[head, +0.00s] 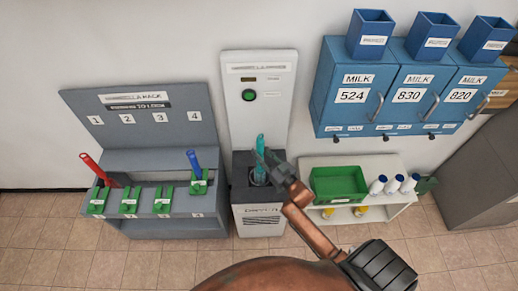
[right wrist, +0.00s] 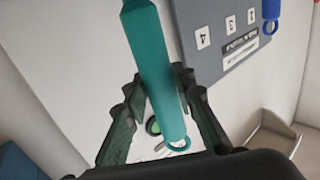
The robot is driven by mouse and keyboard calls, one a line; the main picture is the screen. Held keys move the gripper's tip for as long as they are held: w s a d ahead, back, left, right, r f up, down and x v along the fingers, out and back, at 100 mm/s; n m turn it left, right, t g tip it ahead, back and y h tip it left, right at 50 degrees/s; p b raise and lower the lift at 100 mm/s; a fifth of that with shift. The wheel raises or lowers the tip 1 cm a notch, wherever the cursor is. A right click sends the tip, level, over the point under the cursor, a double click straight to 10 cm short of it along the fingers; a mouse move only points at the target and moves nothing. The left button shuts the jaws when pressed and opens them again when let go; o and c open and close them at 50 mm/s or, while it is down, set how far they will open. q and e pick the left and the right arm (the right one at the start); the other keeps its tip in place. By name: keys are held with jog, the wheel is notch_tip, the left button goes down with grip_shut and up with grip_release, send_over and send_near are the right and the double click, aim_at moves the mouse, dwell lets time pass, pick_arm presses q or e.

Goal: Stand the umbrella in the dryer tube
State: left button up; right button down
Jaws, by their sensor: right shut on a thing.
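The teal umbrella (head: 261,142) is upright over the dryer (head: 262,220), a white unit with a dark top and a tall back panel. Its lower part overlaps the round tube opening in the dark top; how deep it sits inside I cannot tell. My right gripper (head: 268,160) is shut on the umbrella just above the opening. In the right wrist view the umbrella (right wrist: 158,75) runs between the two dark fingers, with a ring at its lower end in the picture. My left gripper is not in view.
A grey umbrella rack (head: 150,160) stands left, holding a red umbrella (head: 98,169) and a blue one (head: 194,161). A green button (head: 249,95) is on the dryer's panel.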

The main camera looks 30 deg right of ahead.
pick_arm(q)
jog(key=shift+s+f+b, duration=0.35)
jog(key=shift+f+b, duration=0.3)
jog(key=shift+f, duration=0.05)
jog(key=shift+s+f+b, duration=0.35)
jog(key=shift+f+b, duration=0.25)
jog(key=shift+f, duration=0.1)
pick_arm(e)
jog(key=shift+f, duration=2.5)
jog(key=c, duration=1.5)
grip_release()
jog(key=shift+c, duration=0.2)
jog(key=shift+f, duration=0.1)
jog(key=s, duration=1.2)
jog(key=shift+d, duration=0.45)
